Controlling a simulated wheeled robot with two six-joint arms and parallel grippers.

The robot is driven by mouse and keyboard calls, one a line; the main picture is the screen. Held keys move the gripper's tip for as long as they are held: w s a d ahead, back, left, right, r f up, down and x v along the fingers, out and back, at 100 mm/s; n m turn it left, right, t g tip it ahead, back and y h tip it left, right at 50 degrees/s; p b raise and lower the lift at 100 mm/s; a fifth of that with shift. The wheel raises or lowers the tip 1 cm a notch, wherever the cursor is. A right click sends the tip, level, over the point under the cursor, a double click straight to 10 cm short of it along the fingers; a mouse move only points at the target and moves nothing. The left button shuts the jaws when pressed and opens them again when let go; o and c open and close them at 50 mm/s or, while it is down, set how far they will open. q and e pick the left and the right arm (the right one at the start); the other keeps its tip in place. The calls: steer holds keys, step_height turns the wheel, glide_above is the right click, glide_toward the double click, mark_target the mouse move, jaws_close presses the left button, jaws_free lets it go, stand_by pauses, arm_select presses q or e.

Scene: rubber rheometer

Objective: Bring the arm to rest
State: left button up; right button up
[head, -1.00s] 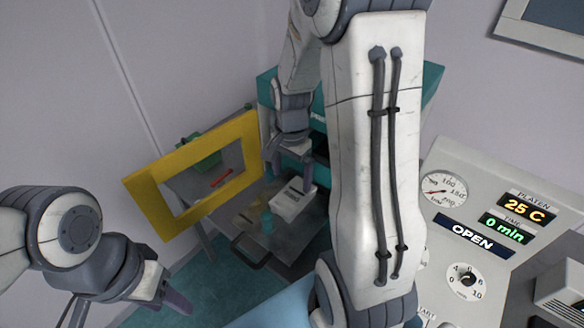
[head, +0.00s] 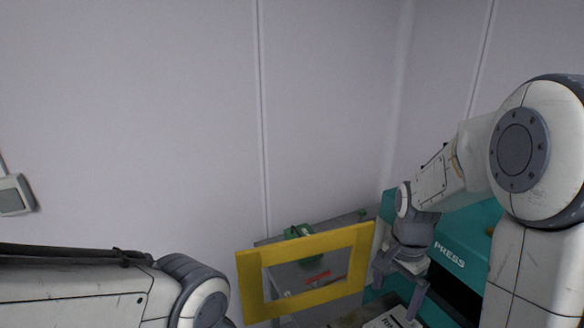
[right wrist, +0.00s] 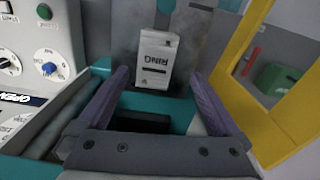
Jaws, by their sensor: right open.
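My right arm comes in from the right in the head view. Its gripper (head: 399,292) points down, open and empty, above a white block (head: 388,320) that the bottom edge cuts off. In the right wrist view the two fingers of this gripper (right wrist: 160,78) stand apart with nothing between their tips. My left forearm and wrist show at the lower left of the head view; the left gripper is out of the picture.
A yellow frame guard (head: 317,240) stands open left of the right gripper; it is close on the right in the right wrist view (right wrist: 236,75). The teal press (head: 455,235) is behind the right arm. A green object (head: 298,231) lies behind the guard. Bare wall fills the upper left.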

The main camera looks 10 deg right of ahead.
steer(key=s+a+n+b, duration=0.3)
steer(key=s+a+n, duration=0.2)
steer(key=a+n, duration=0.6)
steer(key=s+a+f+n+y+b, duration=0.1)
steer(key=s+a+f+n+b, duration=0.1)
steer(key=s+a+n, duration=0.7)
steer(key=s+a, duration=0.1)
steer(key=s, duration=0.2)
steer(key=shift+a+f, duration=0.15)
steer(key=shift+f, duration=0.15)
